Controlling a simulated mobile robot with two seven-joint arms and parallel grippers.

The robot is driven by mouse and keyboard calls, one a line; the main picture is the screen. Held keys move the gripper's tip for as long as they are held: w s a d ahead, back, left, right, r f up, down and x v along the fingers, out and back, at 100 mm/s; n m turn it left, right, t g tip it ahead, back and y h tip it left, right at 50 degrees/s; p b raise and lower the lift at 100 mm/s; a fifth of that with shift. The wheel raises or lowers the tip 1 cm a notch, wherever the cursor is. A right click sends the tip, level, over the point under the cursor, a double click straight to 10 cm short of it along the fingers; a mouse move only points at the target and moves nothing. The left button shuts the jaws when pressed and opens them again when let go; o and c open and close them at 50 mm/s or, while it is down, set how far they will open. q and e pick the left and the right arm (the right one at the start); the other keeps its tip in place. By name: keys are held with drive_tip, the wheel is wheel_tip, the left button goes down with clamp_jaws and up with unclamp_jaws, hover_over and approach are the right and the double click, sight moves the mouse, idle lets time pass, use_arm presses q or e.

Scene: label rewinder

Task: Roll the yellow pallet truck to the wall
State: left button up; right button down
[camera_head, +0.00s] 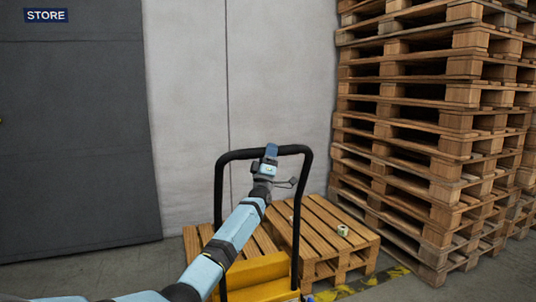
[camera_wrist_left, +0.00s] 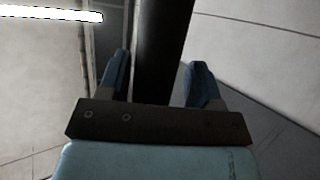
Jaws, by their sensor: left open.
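The yellow pallet truck (camera_head: 262,276) stands at the lower middle of the head view, with its upright black handle frame (camera_head: 219,195) above it. My left gripper (camera_head: 271,152) is at the top bar of this frame. In the left wrist view a black bar (camera_wrist_left: 160,50) runs between the two blue fingers of my open left gripper (camera_wrist_left: 158,66). Whether either finger touches the bar I cannot tell. The pale wall (camera_head: 185,110) rises behind the truck. My arm hides part of the truck, and its lower part is cut off by the frame. My right gripper is not in view.
A low wooden pallet (camera_head: 325,235) lies behind the truck, with a small pale roll (camera_head: 343,230) on it. A tall stack of pallets (camera_head: 430,130) stands at the right. A dark STORE door (camera_head: 75,140) is at the left. Worn yellow floor marking (camera_head: 395,272) shows at right.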

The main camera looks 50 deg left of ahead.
use_arm(q)
drive_tip(key=p+v, duration=0.2)
drive_tip(key=v, duration=1.1)
drive_tip(key=shift+s+f, duration=0.15)
drive_tip(key=shift+f, duration=0.15)
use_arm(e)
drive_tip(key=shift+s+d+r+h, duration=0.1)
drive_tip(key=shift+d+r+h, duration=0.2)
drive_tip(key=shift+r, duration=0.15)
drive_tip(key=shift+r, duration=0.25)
